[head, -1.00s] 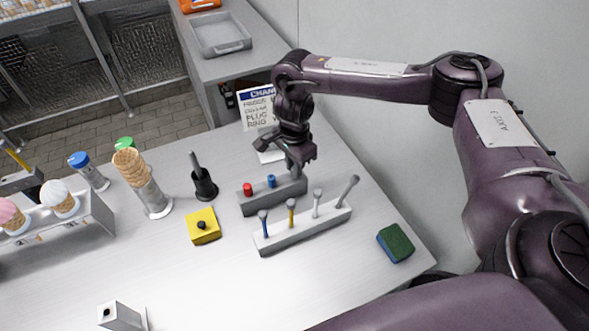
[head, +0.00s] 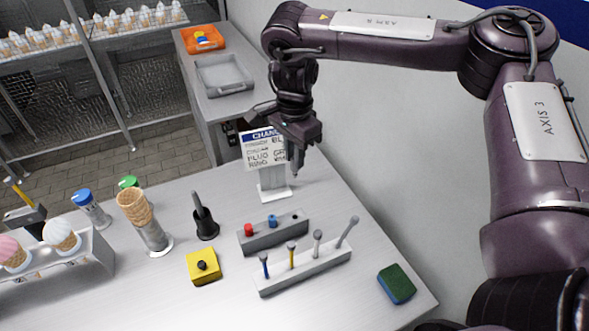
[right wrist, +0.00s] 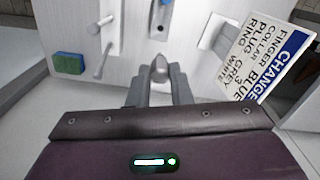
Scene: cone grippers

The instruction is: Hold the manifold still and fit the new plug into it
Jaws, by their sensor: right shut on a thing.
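My right gripper (head: 297,172) is shut on a grey plug, raised above the far right of the table near the sign. The plug (right wrist: 159,68) shows as a rounded grey tip between the fingers in the right wrist view. The plug rack (head: 262,238) is a grey block with a red plug (head: 249,230), a blue plug (head: 272,221) and an empty dark hole at its right end. My left gripper is not in view.
A sign (head: 262,150) stands behind the rack. A grey holder (head: 305,270) with several pegs stands in front. A yellow block (head: 203,266), black pot (head: 205,222), cone stand (head: 155,238) and sponge (head: 397,284) surround it. The table's front middle is clear.

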